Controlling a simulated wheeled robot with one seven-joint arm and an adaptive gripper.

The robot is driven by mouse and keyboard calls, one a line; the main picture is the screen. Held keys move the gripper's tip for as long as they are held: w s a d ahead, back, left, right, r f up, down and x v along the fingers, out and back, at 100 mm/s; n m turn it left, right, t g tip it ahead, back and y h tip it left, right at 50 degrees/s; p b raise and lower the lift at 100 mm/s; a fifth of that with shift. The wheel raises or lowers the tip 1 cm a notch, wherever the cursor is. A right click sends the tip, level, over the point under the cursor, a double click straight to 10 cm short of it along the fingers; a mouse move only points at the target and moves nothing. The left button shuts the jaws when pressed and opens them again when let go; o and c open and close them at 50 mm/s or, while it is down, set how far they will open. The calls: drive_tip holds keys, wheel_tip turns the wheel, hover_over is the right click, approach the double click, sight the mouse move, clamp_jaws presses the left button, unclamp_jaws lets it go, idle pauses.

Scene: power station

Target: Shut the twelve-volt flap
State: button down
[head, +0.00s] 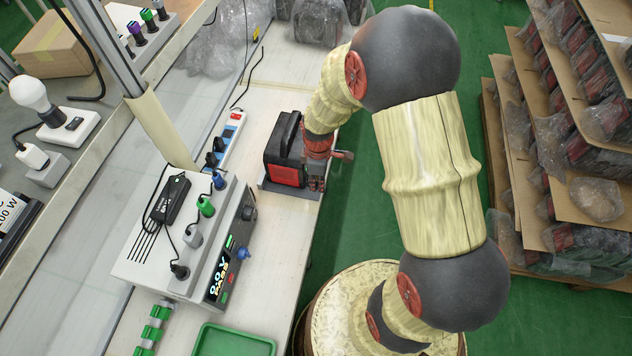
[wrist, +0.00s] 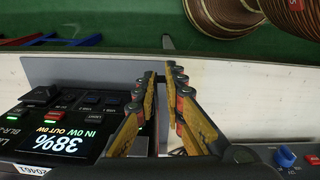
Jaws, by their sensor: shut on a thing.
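The black power station (head: 283,137) with a red side panel stands on the bench. In the wrist view its front (wrist: 60,130) fills the lower left, with a lit display reading 38% and labelled buttons. My gripper (head: 316,183) is at its right side, beside the front. In the wrist view my gripper (wrist: 160,77) has its fingertips close together, just right of the button panel. A thin dark piece (wrist: 158,92) shows between the fingers and appears to be the twelve-volt flap. The fingers hide most of it, so its angle cannot be told.
A grey unit (head: 175,225) with plugs and a display stands on the near bench, with a green tray (head: 233,341) below. A power strip (head: 228,140) lies left of the power station.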

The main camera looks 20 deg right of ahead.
drive_tip(key=n, duration=0.2)
drive_tip(key=w+n+p, duration=0.1)
drive_tip(key=d+n+p, duration=0.1)
drive_tip(key=n, duration=0.1)
drive_tip(key=shift+w+n, duration=0.3)
drive_tip(key=shift+w+n+p, duration=0.35)
drive_tip(key=shift+w+n, duration=0.1)
drive_tip(key=shift+n, duration=0.8)
drive_tip(key=shift+w+n+p, duration=0.3)
drive_tip(key=shift+w+n, duration=0.1)
drive_tip(key=shift+n, duration=0.85)
drive_tip(key=c, duration=1.9)
unclamp_jaws()
